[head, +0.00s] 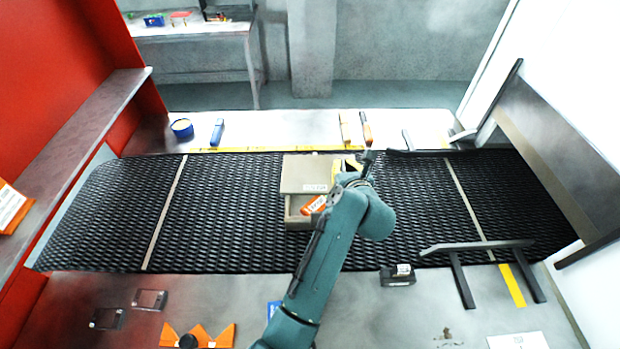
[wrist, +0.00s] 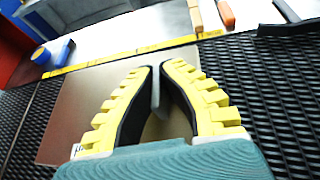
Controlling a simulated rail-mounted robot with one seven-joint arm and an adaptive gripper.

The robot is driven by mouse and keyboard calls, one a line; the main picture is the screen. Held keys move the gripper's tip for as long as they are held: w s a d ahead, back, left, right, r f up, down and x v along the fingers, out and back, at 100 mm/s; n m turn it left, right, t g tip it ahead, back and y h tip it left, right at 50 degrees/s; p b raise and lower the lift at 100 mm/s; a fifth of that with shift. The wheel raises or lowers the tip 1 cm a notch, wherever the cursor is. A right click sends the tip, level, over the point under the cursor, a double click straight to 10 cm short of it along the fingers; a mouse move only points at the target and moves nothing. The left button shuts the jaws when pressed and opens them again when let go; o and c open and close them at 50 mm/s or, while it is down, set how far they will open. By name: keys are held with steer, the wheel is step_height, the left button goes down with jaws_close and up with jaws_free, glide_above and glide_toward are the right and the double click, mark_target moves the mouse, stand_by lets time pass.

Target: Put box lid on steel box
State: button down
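The box lid (head: 303,172) is a flat beige-grey plate with a small label near its front edge. It is over the rear part of the steel box (head: 296,223), whose front part is uncovered. I cannot tell whether the lid touches the box. In the wrist view the lid (wrist: 80,108) spreads under my yellow-padded fingers. My gripper (wrist: 157,72) has its fingertips close together on a thin grey upright piece, seemingly the lid's handle. In the head view my gripper (head: 350,166) is at the lid's right side, and my arm hides the box's right part.
An orange item (head: 313,205) shows in the box's open front. The box stands on a black mesh belt (head: 225,215). A blue tub (head: 182,128) and several tools line the far ledge. A dark rail frame (head: 478,247) stands at right. The belt left of the box is clear.

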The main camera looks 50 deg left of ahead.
step_height(320, 180, down, 10)
steer(key=shift+r+b, duration=0.1)
steer(key=shift+b, duration=1)
steer(key=c, duration=1.7)
jaws_free()
steer(key=shift+f, duration=0.35)
steer(key=o, duration=0.5)
steer(key=shift+c, duration=0.2)
steer(key=shift+r, duration=0.1)
steer(key=shift+r, duration=0.2)
steer(key=p+v, duration=0.3)
steer(key=v, duration=0.9)
